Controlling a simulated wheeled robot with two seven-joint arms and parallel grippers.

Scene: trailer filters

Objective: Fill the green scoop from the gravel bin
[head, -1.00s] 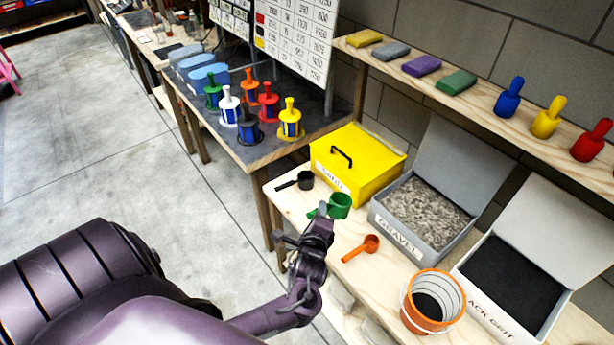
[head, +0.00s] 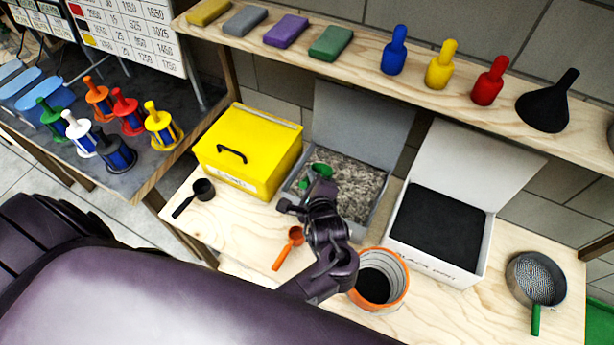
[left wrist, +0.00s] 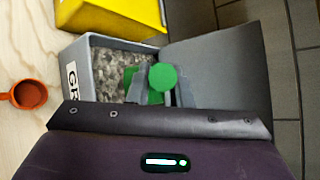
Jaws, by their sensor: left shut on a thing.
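The green scoop (head: 321,169) is over the near left part of the open gravel bin (head: 365,190) in the head view. My left gripper (head: 318,190) is shut on the scoop, and its fingers and wrist hide part of the scoop and of the bin's front. In the left wrist view, the green scoop (left wrist: 162,77) shows between the fingers, with the grey gravel (left wrist: 112,72) behind it. I cannot tell whether the scoop touches the gravel or holds any. My right gripper is not in view.
A shut yellow box (head: 247,150) stands left of the gravel bin. An open black grit box (head: 440,225) stands to its right. An orange-rimmed bucket (head: 397,283), an orange scoop (head: 290,245), a black scoop (head: 200,192) and a sieve (head: 535,280) are on the bench. A shelf (head: 360,70) runs above.

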